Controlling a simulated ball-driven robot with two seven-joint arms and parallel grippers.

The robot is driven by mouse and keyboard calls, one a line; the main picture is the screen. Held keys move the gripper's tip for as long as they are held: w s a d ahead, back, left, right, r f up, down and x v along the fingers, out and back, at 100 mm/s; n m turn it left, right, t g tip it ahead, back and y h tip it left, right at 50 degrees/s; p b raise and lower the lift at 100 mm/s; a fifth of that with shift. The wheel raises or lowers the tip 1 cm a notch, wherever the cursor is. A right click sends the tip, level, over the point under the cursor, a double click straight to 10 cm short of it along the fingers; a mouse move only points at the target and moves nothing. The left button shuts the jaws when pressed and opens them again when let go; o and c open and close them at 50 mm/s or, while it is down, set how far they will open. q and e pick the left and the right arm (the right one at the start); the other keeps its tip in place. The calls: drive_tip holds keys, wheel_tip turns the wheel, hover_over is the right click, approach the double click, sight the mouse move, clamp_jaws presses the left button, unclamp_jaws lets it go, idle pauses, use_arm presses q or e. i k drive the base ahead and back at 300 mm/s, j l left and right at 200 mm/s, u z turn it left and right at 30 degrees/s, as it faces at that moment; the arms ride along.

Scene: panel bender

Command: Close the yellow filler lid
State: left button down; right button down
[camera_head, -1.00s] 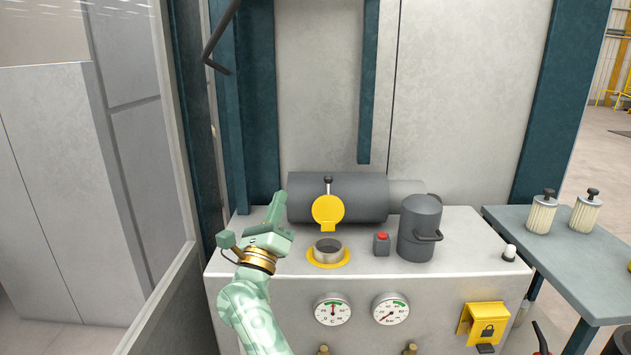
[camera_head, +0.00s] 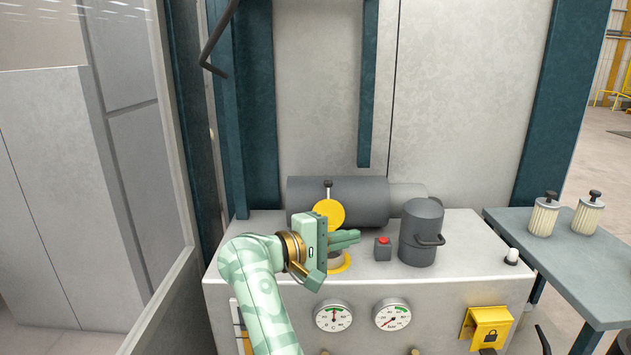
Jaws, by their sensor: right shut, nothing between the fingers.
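The yellow filler lid (camera_head: 328,212) stands open and upright behind the filler neck, in front of a dark cylinder. A dark knob sticks up above it. My right gripper (camera_head: 357,237) is shut and empty, its fingers pointing right. In the picture it crosses in front of the lid's lower part and over the filler neck. Whether it touches the lid I cannot tell. The yellow ring of the filler neck (camera_head: 345,265) shows only at its right side; the gripper hides most of the opening. My left gripper is out of view.
Right of the neck are a small box with a red button (camera_head: 383,247) and a dark grey can (camera_head: 421,232). The dark horizontal cylinder (camera_head: 365,200) lies behind. Two gauges (camera_head: 333,315) are on the front face. A side table (camera_head: 575,260) holds two filters.

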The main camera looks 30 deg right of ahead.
sight(329, 207)
drive_tip(key=i, duration=0.9)
